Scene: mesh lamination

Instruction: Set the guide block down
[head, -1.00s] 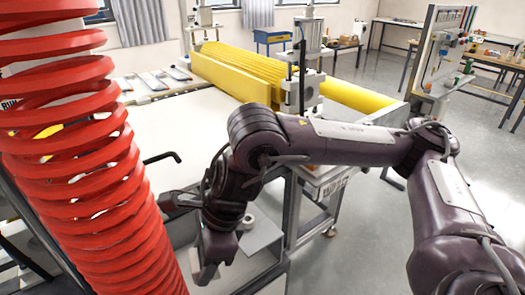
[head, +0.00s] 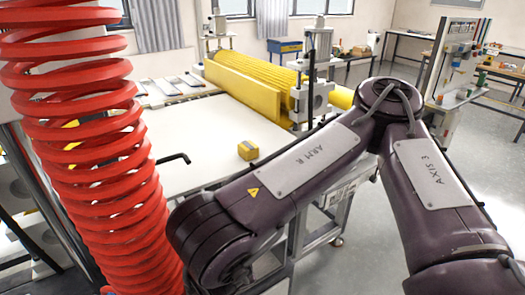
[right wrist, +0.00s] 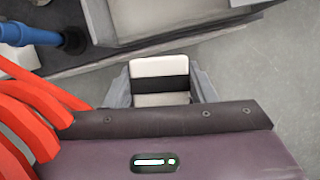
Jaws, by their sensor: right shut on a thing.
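In the right wrist view my right gripper (right wrist: 160,98) is shut on a pale block with a black band, the guide block (right wrist: 160,68). A grey finger shows on each side of it, and grey floor shows beyond. In the head view my right arm crosses the picture, and its gripper and the held block are not visible there. My left gripper is in neither view.
A large red coil (head: 95,150) fills the left of the head view. A black bent handle (head: 173,159) sticks out by the table's near edge. Yellow rollers (head: 240,85) and a grey upright cylinder unit (head: 318,65) stand at the table's far side. Much of the white top is clear.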

